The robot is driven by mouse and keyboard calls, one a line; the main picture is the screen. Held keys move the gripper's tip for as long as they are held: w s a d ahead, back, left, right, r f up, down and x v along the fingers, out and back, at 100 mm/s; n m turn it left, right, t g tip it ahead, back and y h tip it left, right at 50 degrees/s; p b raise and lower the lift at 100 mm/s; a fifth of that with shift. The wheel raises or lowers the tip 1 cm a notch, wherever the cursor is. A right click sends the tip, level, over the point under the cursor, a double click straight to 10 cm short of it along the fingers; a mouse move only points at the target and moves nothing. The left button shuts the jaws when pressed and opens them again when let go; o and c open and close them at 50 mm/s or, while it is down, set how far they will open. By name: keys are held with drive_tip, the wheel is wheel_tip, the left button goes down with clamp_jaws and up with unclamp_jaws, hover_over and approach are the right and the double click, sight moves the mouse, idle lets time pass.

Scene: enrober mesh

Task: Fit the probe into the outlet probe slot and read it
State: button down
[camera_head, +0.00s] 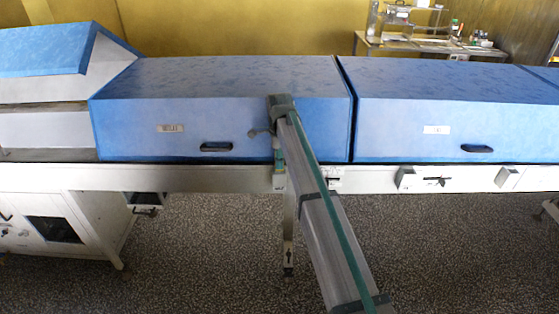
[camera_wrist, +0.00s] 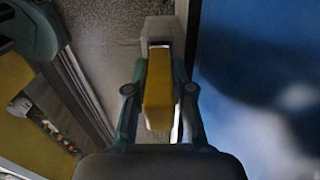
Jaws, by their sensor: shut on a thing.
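My gripper (camera_wrist: 160,82) is shut on a yellow block-shaped thing, which I take to be the probe (camera_wrist: 158,92). One finger lies on each side of it. A pale grey box-like holder (camera_wrist: 160,27) is just beyond the probe's far end, and it may be the outlet slot. I cannot tell whether the probe is inside it, touching it or short of it. In the head view, my gripper (camera_head: 279,170) points down in front of the blue cover, at the pale rail. The probe cannot be made out there, and no reading is visible.
A labelled blue cover (camera_head: 130,130) with a dark handle is behind my arm, and a second blue cover (camera_head: 430,110) is to its right. The pale rail (camera_head: 220,180) runs along their front and carries small boxes (camera_head: 405,178). The speckled floor is open in front.

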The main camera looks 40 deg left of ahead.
drive_tip(key=c, duration=1)
unclamp_jaws()
